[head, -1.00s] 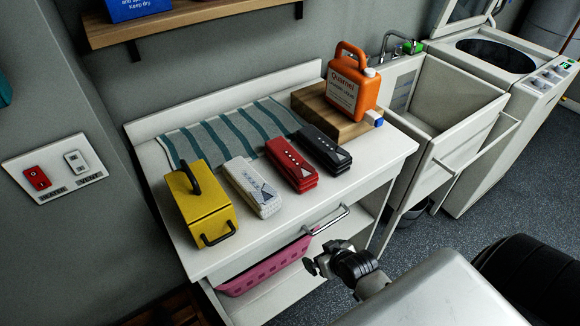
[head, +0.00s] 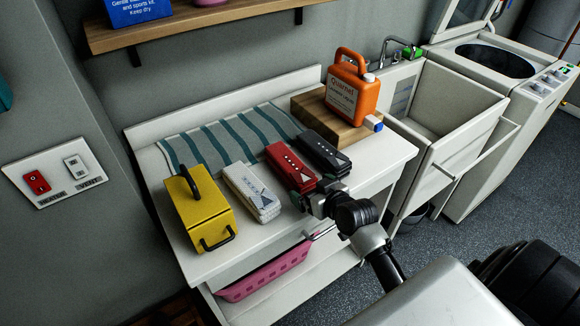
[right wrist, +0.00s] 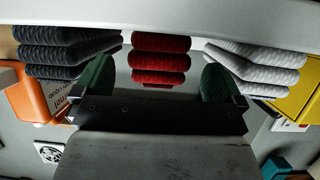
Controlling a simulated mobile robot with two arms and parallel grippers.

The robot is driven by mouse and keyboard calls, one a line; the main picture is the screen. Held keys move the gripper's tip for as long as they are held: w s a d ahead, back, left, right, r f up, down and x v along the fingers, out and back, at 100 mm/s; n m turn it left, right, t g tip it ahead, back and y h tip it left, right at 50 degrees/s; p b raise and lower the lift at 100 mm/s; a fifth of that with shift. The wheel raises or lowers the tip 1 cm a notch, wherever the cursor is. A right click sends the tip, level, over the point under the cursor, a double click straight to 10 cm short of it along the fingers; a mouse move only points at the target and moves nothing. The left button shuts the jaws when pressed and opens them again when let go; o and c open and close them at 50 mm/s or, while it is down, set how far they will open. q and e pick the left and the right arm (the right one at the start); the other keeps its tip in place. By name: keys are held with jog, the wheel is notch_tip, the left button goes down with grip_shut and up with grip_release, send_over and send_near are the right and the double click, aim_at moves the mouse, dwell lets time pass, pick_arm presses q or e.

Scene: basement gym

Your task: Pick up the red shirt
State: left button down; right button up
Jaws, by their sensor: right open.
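The red shirt (head: 290,167) lies folded in a stack on the white table, between a white folded stack and a black one. My right gripper (head: 314,198) is open at the near end of the red shirt, in front of the table's edge. In the right wrist view, which looks upside down, the red shirt (right wrist: 160,58) shows ahead, centred between the two open green-padded fingers (right wrist: 159,82). I cannot tell whether the fingers overlap its near end. My left gripper is not in view.
The white stack (head: 251,191) and black stack (head: 323,153) flank the red one closely. A yellow box (head: 205,215) stands left. An orange jug (head: 352,88) stands on a wooden block (head: 320,112) behind. A pink basket (head: 265,274) sits below the tabletop.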

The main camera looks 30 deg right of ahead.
aim_at(290, 168)
jog(key=x, duration=0.3)
jog(key=shift+w+f, duration=0.1)
jog(key=shift+w, duration=0.2)
jog(key=shift+s, duration=0.1)
jog(key=shift+c, duration=1.1)
jog(key=c, duration=0.7)
jog(key=shift+c, duration=0.5)
jog(key=shift+r, duration=0.2)
